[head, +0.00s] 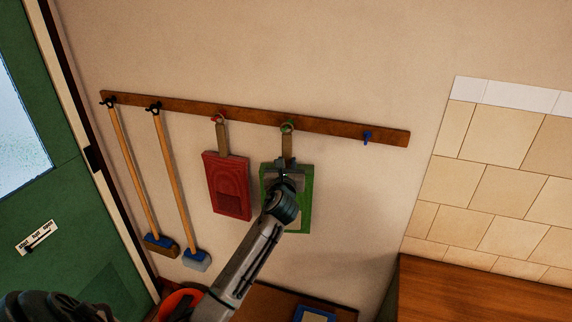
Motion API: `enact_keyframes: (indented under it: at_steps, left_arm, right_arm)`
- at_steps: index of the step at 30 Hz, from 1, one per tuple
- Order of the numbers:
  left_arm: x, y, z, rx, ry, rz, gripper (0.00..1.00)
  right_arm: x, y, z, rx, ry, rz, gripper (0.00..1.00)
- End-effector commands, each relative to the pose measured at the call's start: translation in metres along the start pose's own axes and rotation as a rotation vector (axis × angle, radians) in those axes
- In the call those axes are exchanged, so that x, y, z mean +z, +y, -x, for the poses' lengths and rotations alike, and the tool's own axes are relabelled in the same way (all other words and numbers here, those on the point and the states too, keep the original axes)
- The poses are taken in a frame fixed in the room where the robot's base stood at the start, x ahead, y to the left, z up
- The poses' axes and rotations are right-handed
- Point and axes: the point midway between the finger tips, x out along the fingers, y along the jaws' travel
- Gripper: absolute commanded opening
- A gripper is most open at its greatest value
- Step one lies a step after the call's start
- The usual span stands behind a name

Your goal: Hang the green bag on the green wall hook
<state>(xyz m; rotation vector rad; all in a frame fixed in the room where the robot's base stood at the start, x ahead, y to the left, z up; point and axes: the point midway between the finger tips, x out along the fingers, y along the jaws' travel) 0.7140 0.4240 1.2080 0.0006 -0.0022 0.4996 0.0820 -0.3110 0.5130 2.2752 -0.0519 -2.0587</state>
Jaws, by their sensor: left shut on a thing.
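The green bag (305,188) is flat against the wall below the wooden hook rail. Its strap (287,146) rises to a ring at the green wall hook (287,126). The ring appears to be at the hook; I cannot tell for sure whether it hangs on it. My left gripper (285,168) is shut on the green bag near its top, where the strap meets it. The gripper and wrist hide the bag's middle. My right gripper is not in view.
On the rail (340,128), a red bag (228,186) hangs left of the green one, and a blue hook (367,137) at right is empty. Two long-handled brushes (160,243) hang at far left. A green door (40,190) is at left, a wooden surface (470,290) at lower right.

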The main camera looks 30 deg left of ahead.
Motion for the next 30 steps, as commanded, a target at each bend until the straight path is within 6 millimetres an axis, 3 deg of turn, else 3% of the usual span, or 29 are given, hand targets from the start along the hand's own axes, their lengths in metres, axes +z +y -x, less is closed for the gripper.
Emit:
enact_keyframes:
  at_steps: [10,11,14,15,30]
  left_arm:
    - [0.0009,0.0,0.0,0.0,-0.001,0.0,0.04]
    - [0.0009,0.0,0.0,0.0,-0.001,0.0,0.31]
    - [0.0008,0.0,0.0,0.0,-0.001,0.0,0.51]
    - [0.0007,0.0001,0.0,0.0,-0.001,0.0,0.52]
    - [-0.0003,0.0001,0.0001,0.0,0.001,0.0,0.52]
  right_arm:
    - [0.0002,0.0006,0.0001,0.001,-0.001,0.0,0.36]
    - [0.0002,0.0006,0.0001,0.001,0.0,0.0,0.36]
    - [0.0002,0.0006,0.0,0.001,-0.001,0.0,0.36]
    - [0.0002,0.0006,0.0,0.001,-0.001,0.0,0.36]
    - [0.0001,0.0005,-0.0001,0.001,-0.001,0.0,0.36]
